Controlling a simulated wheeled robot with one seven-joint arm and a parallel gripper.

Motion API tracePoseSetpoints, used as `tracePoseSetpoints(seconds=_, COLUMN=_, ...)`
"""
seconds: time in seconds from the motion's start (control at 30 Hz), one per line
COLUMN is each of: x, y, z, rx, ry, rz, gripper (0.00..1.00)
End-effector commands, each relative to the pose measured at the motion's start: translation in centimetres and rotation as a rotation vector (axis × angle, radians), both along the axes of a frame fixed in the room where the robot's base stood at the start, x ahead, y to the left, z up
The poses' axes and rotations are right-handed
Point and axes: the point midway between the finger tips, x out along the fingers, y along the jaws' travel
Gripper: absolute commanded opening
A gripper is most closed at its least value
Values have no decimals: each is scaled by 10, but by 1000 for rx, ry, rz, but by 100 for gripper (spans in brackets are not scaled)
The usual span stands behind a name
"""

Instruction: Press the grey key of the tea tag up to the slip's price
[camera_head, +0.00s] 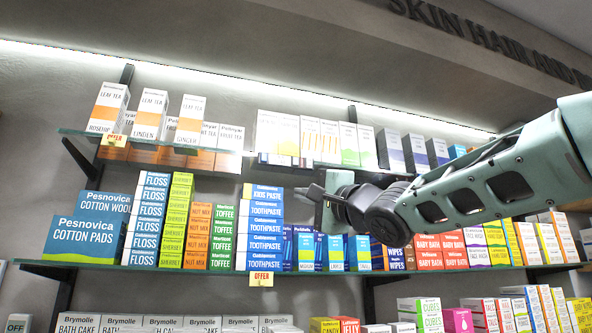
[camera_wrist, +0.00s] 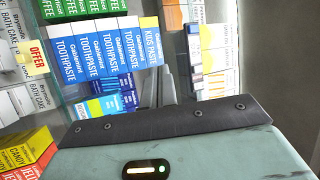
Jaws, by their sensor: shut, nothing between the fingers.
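White and orange leaf tea boxes, rosehip (camera_head: 108,108), linden (camera_head: 150,114) and ginger (camera_head: 190,119), stand on the upper glass shelf at the left in the head view. A small yellow offer tag (camera_head: 116,141) hangs on the shelf edge below the rosehip tea. I cannot make out a price or a grey key on it. No price slip can be made out. My gripper (camera_head: 308,191) is shut and empty, pointing left in front of the toothpaste boxes, to the right of and lower than the tea tag. Its fingers (camera_wrist: 161,78) also show in the wrist view.
Toothpaste boxes (camera_head: 265,228) stand on the middle shelf behind my gripper; they also show in the wrist view (camera_wrist: 90,50). A second offer tag (camera_head: 262,279) hangs below them. Bath cake boxes (camera_head: 137,324) line the lower shelf. Open air lies in front of the shelves.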

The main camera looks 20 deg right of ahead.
Motion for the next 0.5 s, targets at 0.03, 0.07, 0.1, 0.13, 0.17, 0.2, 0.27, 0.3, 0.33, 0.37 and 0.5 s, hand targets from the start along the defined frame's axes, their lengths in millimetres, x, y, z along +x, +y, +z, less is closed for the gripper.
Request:
tracePoseSetpoints(seconds=0.03, x=-7, y=-7, z=31, rx=41, ry=-43, rz=31, gripper=0)
tracePoseSetpoints(seconds=0.07, x=-11, y=-9, z=44, rx=63, ry=-61, rz=53, gripper=0)
tracePoseSetpoints(seconds=0.1, x=-17, y=-12, z=59, rx=89, ry=-82, rz=84, gripper=0)
tracePoseSetpoints(seconds=0.13, x=-21, y=-13, z=69, rx=105, ry=-96, rz=104, gripper=0)
tracePoseSetpoints(seconds=0.17, x=-25, y=-14, z=78, rx=119, ry=-107, rz=125, gripper=0)
tracePoseSetpoints(seconds=0.2, x=-30, y=-15, z=88, rx=133, ry=-119, rz=149, gripper=0)
tracePoseSetpoints(seconds=0.27, x=-35, y=-17, z=98, rx=149, ry=-131, rz=177, gripper=0)
tracePoseSetpoints(seconds=0.3, x=-38, y=-17, z=102, rx=156, ry=-136, rz=191, gripper=0)
tracePoseSetpoints(seconds=0.33, x=-39, y=-17, z=105, rx=160, ry=-138, rz=198, gripper=0)
tracePoseSetpoints(seconds=0.37, x=-40, y=-17, z=106, rx=164, ry=-139, rz=204, gripper=0)
tracePoseSetpoints(seconds=0.5, x=-42, y=-17, z=107, rx=168, ry=-141, rz=211, gripper=0)
